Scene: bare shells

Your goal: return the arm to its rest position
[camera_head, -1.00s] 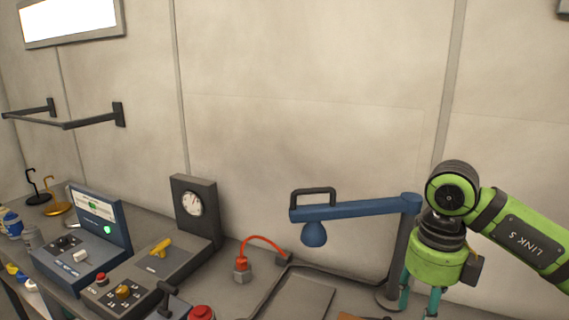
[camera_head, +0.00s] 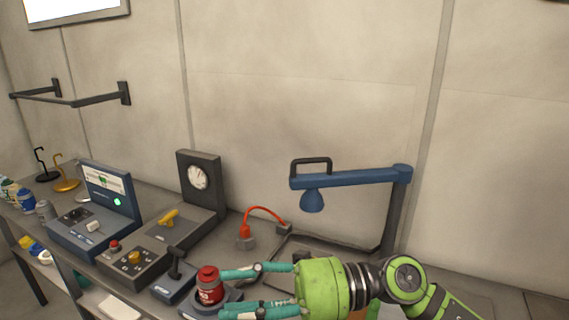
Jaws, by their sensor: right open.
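My right arm comes in from the lower right, with a green wrist and teal fingers. My right gripper (camera_head: 226,292) points left over the bench, its fingers spread apart and nothing seen held between them. Its fingertips are close to a red cylindrical thing (camera_head: 209,284) on a dark base; I cannot tell whether they touch it. My left gripper is not in view.
A blue lamp (camera_head: 345,180) on a post stands behind my right wrist. A red-cabled plug (camera_head: 245,236), a joystick (camera_head: 175,268), a gauge panel (camera_head: 198,177) and a blue console (camera_head: 95,225) crowd the bench. A rail (camera_head: 85,99) juts from the wall.

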